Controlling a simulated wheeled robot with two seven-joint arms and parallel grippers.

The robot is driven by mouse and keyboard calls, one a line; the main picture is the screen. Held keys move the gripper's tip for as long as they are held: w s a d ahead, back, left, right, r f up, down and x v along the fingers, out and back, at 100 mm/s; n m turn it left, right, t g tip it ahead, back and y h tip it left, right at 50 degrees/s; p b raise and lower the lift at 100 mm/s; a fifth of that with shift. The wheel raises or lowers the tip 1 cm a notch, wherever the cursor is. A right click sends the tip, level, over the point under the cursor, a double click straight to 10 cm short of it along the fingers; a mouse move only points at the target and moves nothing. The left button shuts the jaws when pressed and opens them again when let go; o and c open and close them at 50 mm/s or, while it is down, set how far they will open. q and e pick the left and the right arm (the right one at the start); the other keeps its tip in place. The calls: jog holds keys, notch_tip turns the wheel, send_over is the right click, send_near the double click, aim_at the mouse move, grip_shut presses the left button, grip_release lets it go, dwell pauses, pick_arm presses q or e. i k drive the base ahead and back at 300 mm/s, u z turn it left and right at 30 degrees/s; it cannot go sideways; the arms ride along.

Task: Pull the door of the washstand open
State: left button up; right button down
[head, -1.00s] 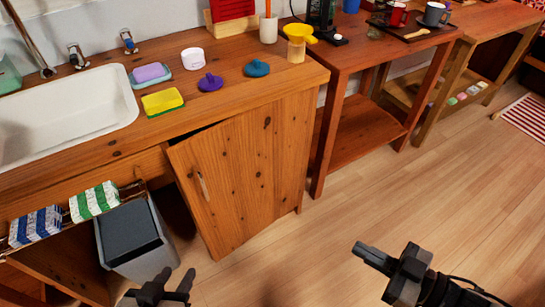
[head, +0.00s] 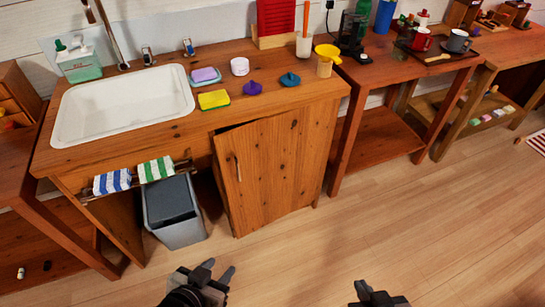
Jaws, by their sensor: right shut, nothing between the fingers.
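The washstand (head: 130,145) is a wooden cabinet with a white basin set in its top. Its door (head: 270,165) is knotty wood with a thin upright metal handle (head: 238,168) near its left edge. The door stands slightly ajar, with a dark gap along its top left. My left gripper (head: 217,270) is at the bottom of the head view, in front of and apart from the door, its fingers spread and empty. My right gripper (head: 362,289) is at the bottom edge further right, shut and empty, away from the door.
A wooden table (head: 385,95) stands to the right. The wooden floor (head: 400,215) before the door is clear. A sponge and a soap dish (head: 205,82) lie on top.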

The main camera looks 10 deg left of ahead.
aim_at(271, 166)
jog(key=z, duration=0.85)
jog(key=i, duration=1)
jog(key=u, duration=1.9)
jog(key=i, duration=0.5)
